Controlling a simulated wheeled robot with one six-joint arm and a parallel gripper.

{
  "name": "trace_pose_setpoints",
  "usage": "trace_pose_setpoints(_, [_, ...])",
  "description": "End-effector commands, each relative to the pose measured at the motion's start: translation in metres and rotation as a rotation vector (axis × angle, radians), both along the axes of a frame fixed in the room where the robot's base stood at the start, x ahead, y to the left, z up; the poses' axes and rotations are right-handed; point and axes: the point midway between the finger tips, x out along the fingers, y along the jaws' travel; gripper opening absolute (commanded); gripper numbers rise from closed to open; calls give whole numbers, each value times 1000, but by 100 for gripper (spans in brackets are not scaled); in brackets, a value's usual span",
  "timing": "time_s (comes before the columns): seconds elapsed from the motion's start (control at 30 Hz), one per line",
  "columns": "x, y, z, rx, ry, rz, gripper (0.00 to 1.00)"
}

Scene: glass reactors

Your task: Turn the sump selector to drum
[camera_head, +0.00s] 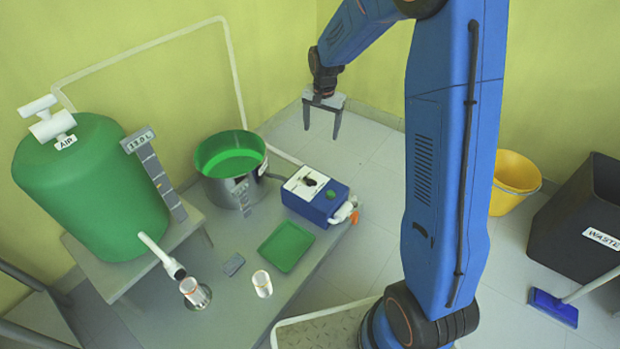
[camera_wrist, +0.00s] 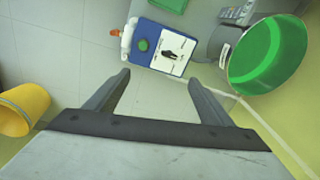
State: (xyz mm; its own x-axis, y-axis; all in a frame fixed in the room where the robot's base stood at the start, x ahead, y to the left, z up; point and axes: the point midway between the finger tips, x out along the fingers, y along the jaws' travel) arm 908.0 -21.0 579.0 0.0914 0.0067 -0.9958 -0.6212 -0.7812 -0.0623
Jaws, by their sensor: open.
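A blue box (camera_head: 325,209) stands on the grey platform, with a white plate (camera_head: 295,186) on top. A dark knob (camera_head: 310,182) on that plate looks like the selector; its lettering is too small to read. In the wrist view the knob (camera_wrist: 168,53) lies ahead of the fingers, near a round green button (camera_wrist: 142,45). My gripper (camera_head: 322,130) is open and empty, pointing down, behind and above the box in the head view. In the wrist view its two fingers (camera_wrist: 158,78) are spread apart and clear of the box.
A round vessel of green liquid (camera_head: 232,140) stands left of the box, and a large green tank (camera_head: 90,195) farther left. A green tray (camera_head: 286,246) and clear jars (camera_head: 262,284) lie in front. A yellow bucket (camera_head: 513,180) and dark waste bin (camera_head: 590,205) stand right.

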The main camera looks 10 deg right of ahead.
Motion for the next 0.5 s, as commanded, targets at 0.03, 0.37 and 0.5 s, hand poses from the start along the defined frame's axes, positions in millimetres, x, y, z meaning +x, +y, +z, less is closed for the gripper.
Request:
trace_pose_setpoints(0.03, [10, 2, -17, 1, 14, -17, 75])
trace_pose_setpoints(0.37, [60, 15, -113, 3, 70, -141, 75])
trace_pose_setpoints(0.5, [71, 19, -142, 3, 85, -177, 75])
